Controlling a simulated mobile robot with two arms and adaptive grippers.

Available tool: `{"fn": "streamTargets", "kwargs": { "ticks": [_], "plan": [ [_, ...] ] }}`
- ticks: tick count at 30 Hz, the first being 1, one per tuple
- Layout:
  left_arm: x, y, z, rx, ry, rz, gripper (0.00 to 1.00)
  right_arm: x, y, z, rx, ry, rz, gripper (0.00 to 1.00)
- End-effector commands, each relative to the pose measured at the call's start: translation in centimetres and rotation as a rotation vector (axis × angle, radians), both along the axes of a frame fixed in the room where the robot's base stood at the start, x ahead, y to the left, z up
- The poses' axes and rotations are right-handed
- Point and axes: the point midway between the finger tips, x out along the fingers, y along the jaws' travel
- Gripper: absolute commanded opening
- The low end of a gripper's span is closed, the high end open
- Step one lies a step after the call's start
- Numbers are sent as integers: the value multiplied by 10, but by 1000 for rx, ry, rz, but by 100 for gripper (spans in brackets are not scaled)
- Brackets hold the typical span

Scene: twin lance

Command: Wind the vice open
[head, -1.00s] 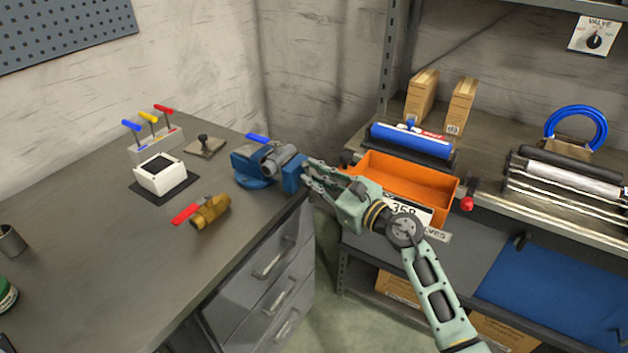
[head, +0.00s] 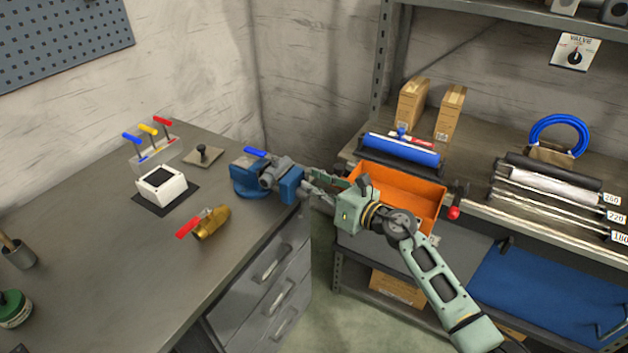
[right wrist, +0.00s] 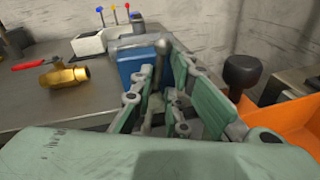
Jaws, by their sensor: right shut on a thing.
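The blue vice (head: 250,183) stands at the right edge of the left bench. Its front jaw (head: 290,186) faces my right gripper, and it also shows in the right wrist view (right wrist: 137,66). A grey valve with a blue lever (head: 256,152) sits between the jaws. My right gripper (head: 308,187) is at the front of the vice, shut on the vice handle, which its fingers mostly hide. My left gripper is not in view.
A brass valve with a red lever (head: 211,222), a white box (head: 165,192) and a rack of coloured levers (head: 150,152) stand on the bench. An orange bin (head: 415,196) is close behind my right gripper.

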Motion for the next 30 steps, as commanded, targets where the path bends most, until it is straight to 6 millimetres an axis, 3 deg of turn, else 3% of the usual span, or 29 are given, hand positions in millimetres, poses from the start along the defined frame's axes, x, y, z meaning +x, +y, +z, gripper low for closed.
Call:
{"fn": "streamTargets", "kwargs": {
  "ticks": [1,24,25,30],
  "plan": [
    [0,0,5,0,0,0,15,-5,10,0,20,32,25,0],
    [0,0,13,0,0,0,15,-2,10,2,91,114,29,0],
    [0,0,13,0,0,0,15,-2,10,2,91,114,29,17],
    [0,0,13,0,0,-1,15,-2,9,2,89,114,28,32]
  ]
}}
